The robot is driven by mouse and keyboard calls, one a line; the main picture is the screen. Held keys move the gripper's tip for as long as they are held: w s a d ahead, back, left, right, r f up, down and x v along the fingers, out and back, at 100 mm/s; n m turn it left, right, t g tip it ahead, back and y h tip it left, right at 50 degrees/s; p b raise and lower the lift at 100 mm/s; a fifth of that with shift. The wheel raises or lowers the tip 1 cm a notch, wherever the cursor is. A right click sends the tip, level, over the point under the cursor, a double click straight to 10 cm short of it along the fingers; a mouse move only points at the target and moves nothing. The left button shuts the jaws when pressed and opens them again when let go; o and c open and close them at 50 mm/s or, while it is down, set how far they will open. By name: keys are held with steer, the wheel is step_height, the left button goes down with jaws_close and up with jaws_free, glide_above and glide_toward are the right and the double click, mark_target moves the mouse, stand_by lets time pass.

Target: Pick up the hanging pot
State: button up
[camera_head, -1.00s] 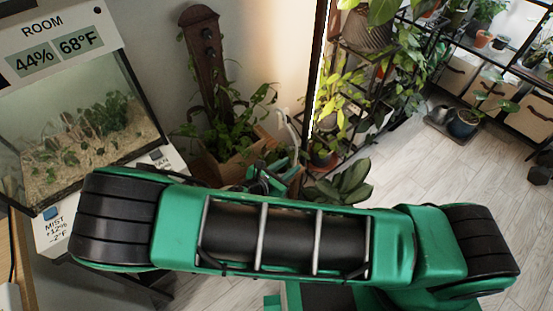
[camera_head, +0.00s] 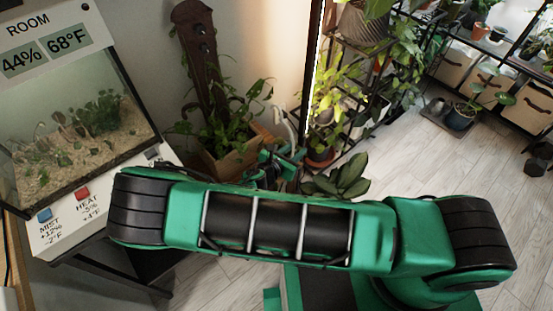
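A grey ribbed pot (camera_head: 362,27) with leafy stems is at the top of the view, right of the dark upright post; it appears to be the hanging pot. Its top is cut off by the frame edge, and I cannot see what holds it up. My gripper (camera_head: 283,166) shows only in part as small green and dark pieces behind my arm, beside the wooden planter. It is well below and left of the pot and apart from it. My arm hides the rest, so its fingers cannot be made out.
A terrarium (camera_head: 75,130) with red and blue buttons stands at left. A wooden planter (camera_head: 232,160) with a trailing plant and a tall dark back stands against the wall. A black plant rack (camera_head: 385,100) is behind. Pale floor (camera_head: 420,160) is clear at right.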

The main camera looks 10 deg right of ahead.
steer(key=shift+x, duration=0.85)
jaws_close()
steer(key=shift+a, duration=0.1)
stand_by(0.6)
